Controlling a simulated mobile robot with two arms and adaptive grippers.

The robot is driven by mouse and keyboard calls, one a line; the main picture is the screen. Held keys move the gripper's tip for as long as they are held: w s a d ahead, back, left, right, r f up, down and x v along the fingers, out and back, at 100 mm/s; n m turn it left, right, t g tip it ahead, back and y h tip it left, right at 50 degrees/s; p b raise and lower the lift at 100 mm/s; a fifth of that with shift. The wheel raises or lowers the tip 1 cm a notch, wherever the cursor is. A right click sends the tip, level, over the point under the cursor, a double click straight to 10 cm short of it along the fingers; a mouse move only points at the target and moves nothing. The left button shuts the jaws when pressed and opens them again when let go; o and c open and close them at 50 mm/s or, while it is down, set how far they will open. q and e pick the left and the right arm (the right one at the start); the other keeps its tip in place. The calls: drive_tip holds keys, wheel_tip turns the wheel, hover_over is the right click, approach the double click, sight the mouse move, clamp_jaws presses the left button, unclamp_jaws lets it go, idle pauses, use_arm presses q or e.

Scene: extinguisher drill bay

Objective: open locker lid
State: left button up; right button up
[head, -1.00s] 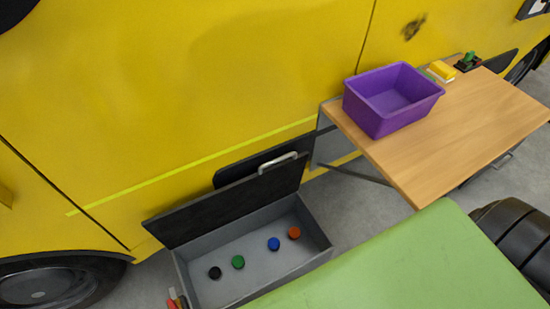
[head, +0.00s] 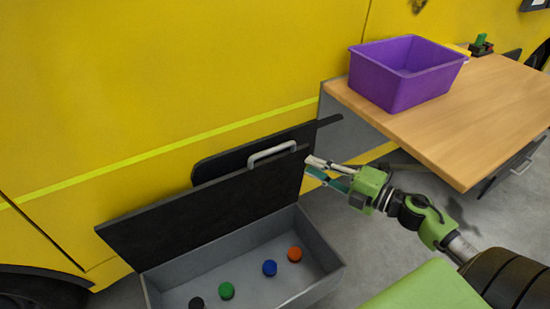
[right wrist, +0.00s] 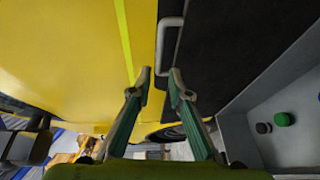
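The locker is a grey box (head: 325,247) on the floor beside the yellow vehicle. Its black lid (head: 205,215) stands raised at the back, with a light grey handle (head: 272,152) at its top edge. The handle also shows in the right wrist view (right wrist: 165,45). My right gripper (head: 312,168) is just right of the lid's upper right corner, apart from the handle. Its two fingers are parted with nothing between them, as the right wrist view (right wrist: 160,80) shows. My left gripper is not in view.
Black, green (head: 227,291), blue (head: 270,268) and orange (head: 295,254) round pieces lie in the locker. A wooden table (head: 440,125) holding a purple bin (head: 395,90) stands to the right. The yellow vehicle (head: 150,90) closes off the back.

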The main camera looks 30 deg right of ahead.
sight(275, 148)
drive_tip(key=x, duration=1.1)
drive_tip(key=shift+w+a+r, duration=0.1)
drive_tip(key=shift+w, duration=0.35)
drive_tip(key=shift+x, duration=0.8)
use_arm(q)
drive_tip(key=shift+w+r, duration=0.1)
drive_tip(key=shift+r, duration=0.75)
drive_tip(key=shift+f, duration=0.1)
use_arm(e)
clamp_jaws()
